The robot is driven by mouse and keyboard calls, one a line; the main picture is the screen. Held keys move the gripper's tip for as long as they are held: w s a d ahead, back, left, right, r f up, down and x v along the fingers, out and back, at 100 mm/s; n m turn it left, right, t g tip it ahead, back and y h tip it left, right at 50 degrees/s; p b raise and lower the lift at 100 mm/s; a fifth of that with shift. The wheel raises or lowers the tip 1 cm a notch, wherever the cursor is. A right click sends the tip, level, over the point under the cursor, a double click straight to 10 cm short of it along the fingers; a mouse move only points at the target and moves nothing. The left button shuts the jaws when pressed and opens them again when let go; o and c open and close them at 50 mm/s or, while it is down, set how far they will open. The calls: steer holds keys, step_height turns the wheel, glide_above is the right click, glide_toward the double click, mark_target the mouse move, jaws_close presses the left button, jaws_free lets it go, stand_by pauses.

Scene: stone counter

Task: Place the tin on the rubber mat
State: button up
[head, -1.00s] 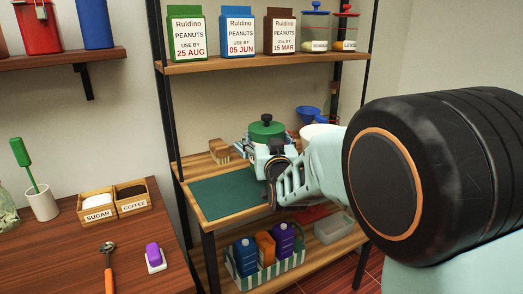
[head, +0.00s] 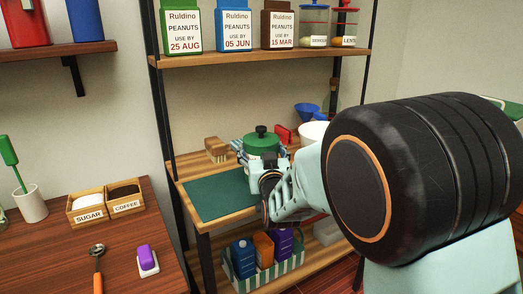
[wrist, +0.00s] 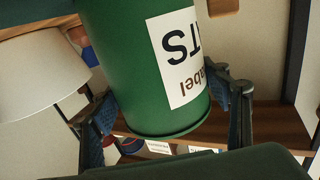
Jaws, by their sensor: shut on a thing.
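The green tin (head: 262,146), with a black knob on top, stands upright at the back right of the mat in the head view. Its green side and white label (wrist: 180,55) fill the middle of the wrist view, upside down. My gripper (wrist: 165,115) is shut on the tin, one finger on each side. In the head view my gripper (head: 270,178) is at the tin's near side and hides its lower part. I cannot tell whether its base touches anything. The dark green rubber mat (head: 215,195) lies flat on the middle shelf, its visible part bare.
A brush (head: 215,150) lies behind the mat. A white bowl (head: 312,132), a blue funnel (head: 306,111) and a red item (head: 283,134) are at the right. Packets and jars line the shelf above. A striped crate of bottles (head: 262,272) is below.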

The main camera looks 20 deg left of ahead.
steer(key=o, duration=1.6)
steer(key=shift+r, duration=0.1)
steer(key=shift+s+p, duration=0.1)
steer(key=shift+p, duration=0.25)
steer(key=v, duration=1.2)
